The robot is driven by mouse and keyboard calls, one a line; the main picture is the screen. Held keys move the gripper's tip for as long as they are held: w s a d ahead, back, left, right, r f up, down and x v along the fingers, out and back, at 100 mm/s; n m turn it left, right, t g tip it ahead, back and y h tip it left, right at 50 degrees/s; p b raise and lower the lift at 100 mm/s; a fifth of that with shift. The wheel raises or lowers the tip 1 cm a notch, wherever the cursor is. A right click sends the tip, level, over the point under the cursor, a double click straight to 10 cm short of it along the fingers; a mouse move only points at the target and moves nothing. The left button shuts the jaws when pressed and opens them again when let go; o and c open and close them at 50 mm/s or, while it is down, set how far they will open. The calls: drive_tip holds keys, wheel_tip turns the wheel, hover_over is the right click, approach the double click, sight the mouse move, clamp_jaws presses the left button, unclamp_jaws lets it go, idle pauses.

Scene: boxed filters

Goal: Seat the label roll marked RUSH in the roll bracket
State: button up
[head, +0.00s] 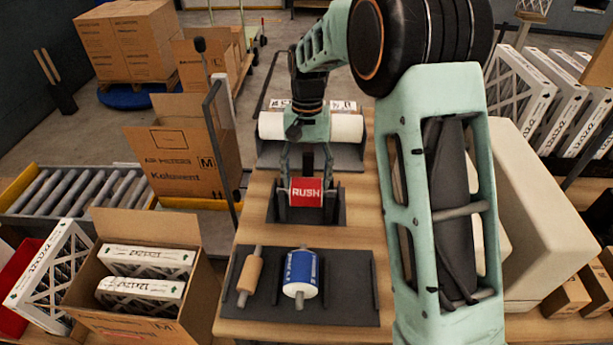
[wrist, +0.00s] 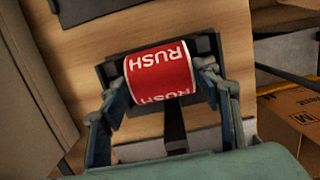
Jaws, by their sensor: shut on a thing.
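The red label roll marked RUSH (head: 306,192) is between the fingers of my gripper (head: 307,180), at the roll bracket (head: 279,212). The bracket is a dark base with uprights on the wooden bench. In the wrist view the RUSH roll (wrist: 160,74) lies across the bracket, with my gripper's fingers (wrist: 161,90) closed on its two ends. The roll looks level and sits over the bracket. I cannot tell whether its core ends rest in the uprights, as the fingers cover them.
A dark tray (head: 345,285) in front holds a blue roll (head: 300,272) and a tan roll (head: 249,274). An open carton of filters (head: 140,275) is at the left. A beige machine (head: 540,220) is at the right.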

drive_tip(key=shift+f, duration=0.1)
drive_tip(key=o, duration=1.6)
drive_tip(key=shift+o, duration=0.2)
wheel_tip(320, 180, up, 12)
drive_tip(key=w, duration=0.1)
drive_tip(key=shift+w, duration=0.4)
drive_tip(key=shift+d, duration=0.1)
